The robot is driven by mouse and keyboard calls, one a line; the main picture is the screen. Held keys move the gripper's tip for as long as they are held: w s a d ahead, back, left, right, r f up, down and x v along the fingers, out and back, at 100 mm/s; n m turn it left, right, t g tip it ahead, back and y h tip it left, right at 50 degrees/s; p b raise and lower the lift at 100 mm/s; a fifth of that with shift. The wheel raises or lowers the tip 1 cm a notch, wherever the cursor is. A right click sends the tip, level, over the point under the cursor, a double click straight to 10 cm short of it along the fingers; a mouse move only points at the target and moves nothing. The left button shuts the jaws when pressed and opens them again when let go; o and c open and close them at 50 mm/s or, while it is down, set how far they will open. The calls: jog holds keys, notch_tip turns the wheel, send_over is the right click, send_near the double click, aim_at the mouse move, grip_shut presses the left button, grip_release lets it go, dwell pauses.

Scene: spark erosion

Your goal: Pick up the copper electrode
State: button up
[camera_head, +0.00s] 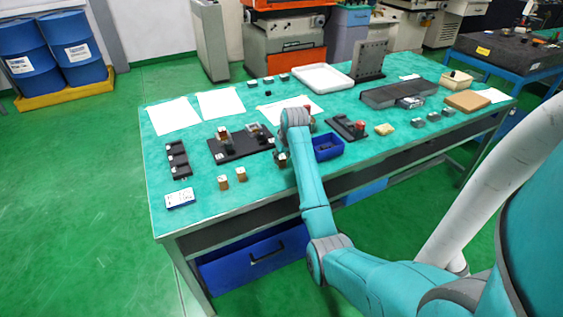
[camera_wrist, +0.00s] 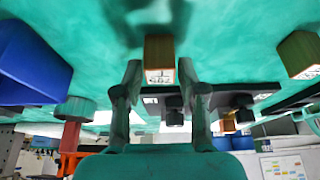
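A brown, copper-coloured block (camera_wrist: 159,52) with a white number label shows in the wrist view, which is upside down. My gripper (camera_wrist: 158,72) is open, with one finger on each side of this block and a gap to both. I cannot tell how far the block sits between the fingertips. A more yellow block (camera_wrist: 299,54) stands off to the right there. In the head view, two small labelled blocks (camera_head: 223,182) (camera_head: 241,174) stand near the table's front edge, left of my gripper (camera_head: 281,160). My arm hides much of the gripper area there.
A blue bin (camera_head: 328,148) stands close to the right of my gripper, and it shows at left in the wrist view (camera_wrist: 35,65). A dark fixture plate (camera_head: 228,153) lies behind the small blocks. The green tabletop (camera_head: 195,220) is mostly clear at front left.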

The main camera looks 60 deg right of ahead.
grip_shut()
jog(key=shift+r, duration=0.1)
